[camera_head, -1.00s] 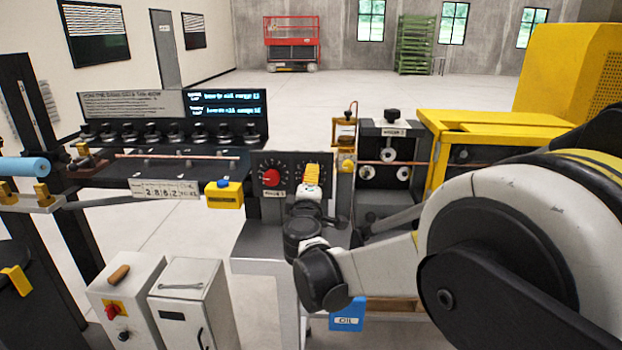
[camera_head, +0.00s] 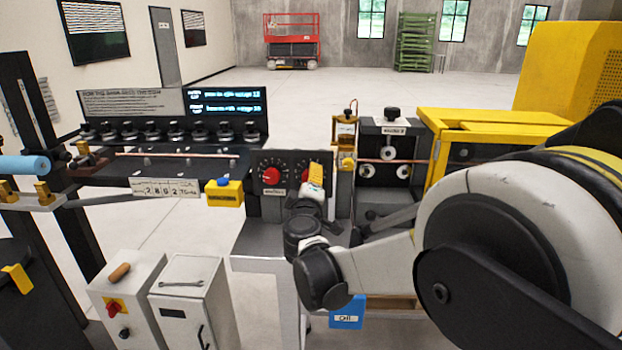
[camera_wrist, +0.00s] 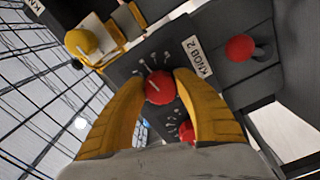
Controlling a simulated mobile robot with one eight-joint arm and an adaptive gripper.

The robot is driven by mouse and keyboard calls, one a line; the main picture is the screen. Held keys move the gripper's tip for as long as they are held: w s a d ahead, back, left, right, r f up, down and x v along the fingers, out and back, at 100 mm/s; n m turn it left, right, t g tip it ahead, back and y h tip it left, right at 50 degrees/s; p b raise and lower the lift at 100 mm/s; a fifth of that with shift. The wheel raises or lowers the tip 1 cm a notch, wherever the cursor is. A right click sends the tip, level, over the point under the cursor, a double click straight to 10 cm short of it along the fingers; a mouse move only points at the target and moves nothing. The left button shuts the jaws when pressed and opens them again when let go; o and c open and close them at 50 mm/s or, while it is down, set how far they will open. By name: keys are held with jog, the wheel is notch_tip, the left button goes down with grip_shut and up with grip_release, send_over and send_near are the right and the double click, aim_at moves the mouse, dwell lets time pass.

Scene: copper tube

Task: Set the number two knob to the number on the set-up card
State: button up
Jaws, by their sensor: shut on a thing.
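The number two knob (camera_wrist: 160,87) is red with a pale pointer line, on a dark panel beside a label reading KNOB 2 (camera_wrist: 197,57). My gripper (camera_wrist: 161,80) has its yellow fingers shut on it, one on each side. In the head view my gripper (camera_head: 315,176) is at the right-hand dial of the panel, covering most of it. Another red knob (camera_head: 271,175) sits on the dial to its left. A white card (camera_head: 165,187) with a row of large digits, seemingly 2 8 6 2, hangs left of the panel; its small print is unreadable.
A yellow box with a blue button (camera_head: 224,192) stands left of the panel. A red ball-ended part (camera_wrist: 240,48) is close to the gripper in the wrist view. A roller stand (camera_head: 390,155) and yellow machine (camera_head: 490,130) are at right. A screen (camera_head: 227,102) shows blurred text.

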jog(key=o, duration=1.2)
jog(key=shift+c, duration=0.2)
jog(key=s, duration=1.2)
jog(key=shift+a, duration=0.25)
jog(key=shift+d, duration=0.1)
